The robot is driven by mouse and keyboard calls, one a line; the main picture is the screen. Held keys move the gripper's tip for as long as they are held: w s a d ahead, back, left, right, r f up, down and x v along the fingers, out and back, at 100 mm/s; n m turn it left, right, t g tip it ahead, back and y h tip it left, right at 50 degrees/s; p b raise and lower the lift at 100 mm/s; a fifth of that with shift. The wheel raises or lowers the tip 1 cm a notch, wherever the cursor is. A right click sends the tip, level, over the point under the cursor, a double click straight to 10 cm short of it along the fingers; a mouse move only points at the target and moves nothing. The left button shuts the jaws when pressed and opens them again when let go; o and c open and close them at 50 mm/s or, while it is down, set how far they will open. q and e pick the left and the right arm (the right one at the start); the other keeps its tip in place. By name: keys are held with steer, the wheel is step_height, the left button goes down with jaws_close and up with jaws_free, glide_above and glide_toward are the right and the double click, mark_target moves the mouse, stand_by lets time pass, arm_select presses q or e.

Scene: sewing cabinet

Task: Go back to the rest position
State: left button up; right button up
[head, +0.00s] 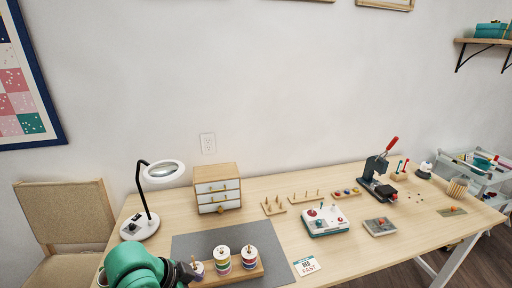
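One of my arms shows at the bottom left as a green link with a dark end piece. It is low over the left part of the table (330,190), in front of the grey mat (190,243). The dark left gripper (186,272) is small and partly hidden beside the leftmost spool stack; its fingers are not clear enough to show whether they are apart. My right gripper is not in view.
A wooden rack (238,273) with spool stacks (249,257) stands on the mat close to my arm. A magnifier lamp (148,205), a small drawer cabinet (217,188), a white-green device (325,221) and a dark press (378,182) stand behind and right. A chair (66,215) is left.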

arm_select(q)
steer(key=s+a+f+n+y, duration=0.4)
steer(key=s+a+f+n, duration=0.5)
steer(key=s+a, duration=0.1)
steer(key=s+f+g, duration=0.1)
steer(key=s+f, duration=0.1)
steer(key=f, duration=1.1)
steer(key=s+f+g, duration=0.1)
steer(key=s+f, duration=0.1)
steer(key=f, duration=1.1)
steer(key=s+a+f, duration=0.3)
steer(key=s+f, duration=0.8)
steer(key=s, duration=0.4)
steer(key=shift+s+f+g+y, duration=0.3)
steer(key=shift+f+y, duration=0.05)
steer(key=shift+y, duration=0.05)
steer(key=shift+a, duration=0.1)
